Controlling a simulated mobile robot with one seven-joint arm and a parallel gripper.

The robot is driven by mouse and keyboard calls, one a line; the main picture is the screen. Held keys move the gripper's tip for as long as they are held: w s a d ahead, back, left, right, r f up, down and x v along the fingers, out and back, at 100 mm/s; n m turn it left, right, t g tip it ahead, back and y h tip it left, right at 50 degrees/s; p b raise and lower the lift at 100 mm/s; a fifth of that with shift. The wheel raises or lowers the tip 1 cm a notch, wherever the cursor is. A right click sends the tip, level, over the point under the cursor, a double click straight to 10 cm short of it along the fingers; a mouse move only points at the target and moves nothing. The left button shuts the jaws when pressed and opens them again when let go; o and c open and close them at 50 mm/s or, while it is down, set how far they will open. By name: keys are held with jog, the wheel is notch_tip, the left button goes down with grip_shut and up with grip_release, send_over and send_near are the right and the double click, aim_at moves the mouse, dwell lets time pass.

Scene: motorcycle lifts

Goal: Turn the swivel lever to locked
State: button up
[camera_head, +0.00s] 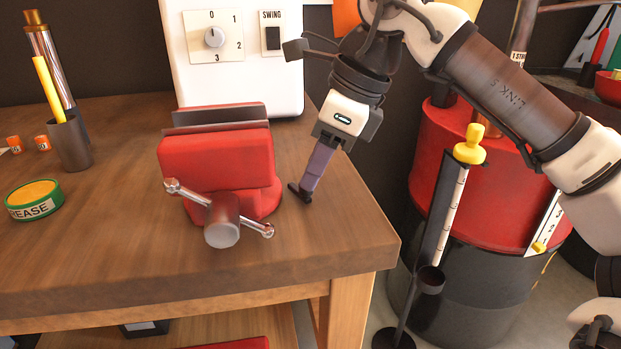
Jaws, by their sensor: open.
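A red vise (215,160) stands on the wooden bench, with a grey screw end and a slanted silver handle bar (188,194) at its front. Its round red base (268,203) shows at the right. My gripper (303,190) points down over the bench just right of the vise and is open, seen edge-on with purple fingers. A short dark bar shows at the fingertips, close to the base's right edge. I cannot tell whether it is the swivel lever or part of my fingers. No other swivel lever shows clearly, and contact cannot be judged.
A white box with a dial (214,37) and a switch marked SWING stands behind the vise. A grease tin (33,200) and a cup with a yellow stick (70,143) are at left. A red drum (450,150) stands right of the bench (120,245). The bench's front right corner is clear.

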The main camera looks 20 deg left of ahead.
jog(key=shift+x, duration=1.4)
jog(key=shift+c, duration=0.4)
grip_shut()
jog(key=shift+s+a+m+t+b, duration=0.25)
jog(key=shift+m+t, duration=0.1)
jog(key=shift+m, duration=0.45)
jog(key=shift+s+a+m+t+b, duration=0.15)
jog(key=shift+s+m+t+b, duration=0.15)
jog(key=shift+m, duration=0.5)
jog(key=shift+o, duration=0.4)
grip_release()
jog(key=shift+r, duration=0.1)
jog(key=p+v, duration=0.2)
jog(key=v, duration=1.1)
jog(key=shift+d+r, duration=0.3)
